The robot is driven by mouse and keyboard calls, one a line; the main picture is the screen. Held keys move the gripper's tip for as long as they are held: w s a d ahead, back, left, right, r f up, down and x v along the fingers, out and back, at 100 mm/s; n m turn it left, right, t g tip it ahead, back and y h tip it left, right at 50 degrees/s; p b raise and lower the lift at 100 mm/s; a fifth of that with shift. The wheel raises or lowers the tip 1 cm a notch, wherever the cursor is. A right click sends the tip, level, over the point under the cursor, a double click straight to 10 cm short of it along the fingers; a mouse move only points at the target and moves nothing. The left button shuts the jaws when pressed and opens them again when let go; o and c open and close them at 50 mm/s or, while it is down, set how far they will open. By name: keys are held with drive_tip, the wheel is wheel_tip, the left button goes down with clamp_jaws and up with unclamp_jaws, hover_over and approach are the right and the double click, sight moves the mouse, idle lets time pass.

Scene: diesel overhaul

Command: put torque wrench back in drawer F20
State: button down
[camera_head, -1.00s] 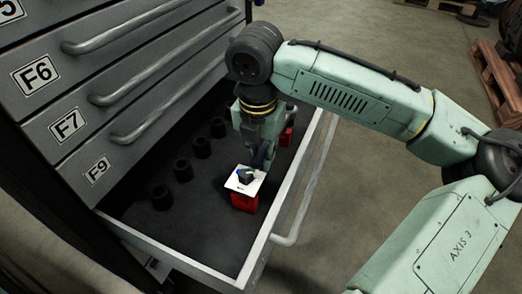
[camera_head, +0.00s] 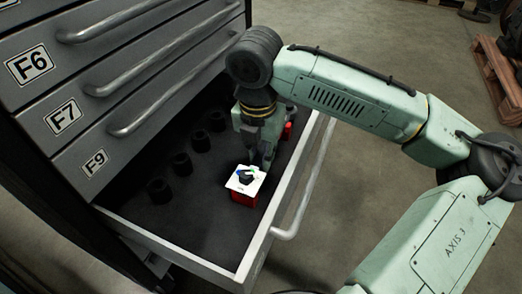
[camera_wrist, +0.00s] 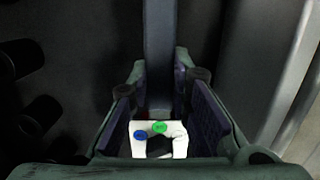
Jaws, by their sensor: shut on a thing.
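My gripper (camera_head: 262,158) reaches down into the open drawer (camera_head: 200,268) and is shut on the torque wrench. In the wrist view the wrench is a long dark bar (camera_wrist: 158,50) running up from between my gripper's fingers (camera_wrist: 160,104). No F20 label is visible.
Several black sockets (camera_head: 181,165) stand in a row left of my gripper. Another red piece (camera_head: 288,130) lies behind it. The drawer handle (camera_head: 300,205) and open floor are on the right.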

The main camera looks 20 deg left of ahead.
drive_tip(key=c, duration=1.4)
unclamp_jaws()
drive_tip(key=shift+f, duration=0.1)
drive_tip(key=r, duration=0.4)
drive_tip(key=s+r, duration=0.1)
drive_tip(key=r, duration=0.7)
drive_tip(key=shift+s, duration=0.15)
